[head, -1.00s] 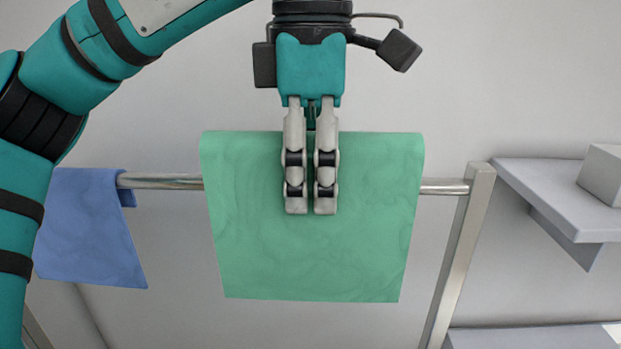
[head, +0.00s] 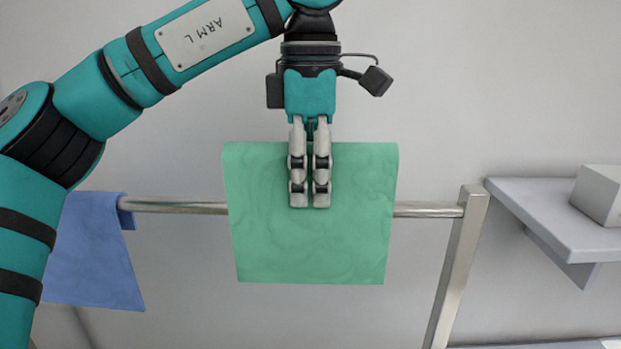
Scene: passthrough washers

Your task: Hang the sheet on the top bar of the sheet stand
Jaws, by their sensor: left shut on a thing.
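A green sheet (head: 270,235) hangs spread out in the middle of the head view. My left gripper (head: 309,203) points down with its fingers together over the upper middle of the sheet, shut on it. The metal top bar (head: 175,206) of the sheet stand runs across the view and passes behind the sheet. The sheet's top edge is higher than the bar in the picture. Whether the sheet touches the bar is hidden. The stand's right post (head: 456,270) slants down from the bar's right end. My right gripper is not in view.
A blue cloth (head: 92,260) hangs over the left end of the bar, partly behind my left arm. A grey shelf (head: 560,225) with a light box (head: 600,195) is at the right. Short bare stretches of bar show on both sides of the green sheet.

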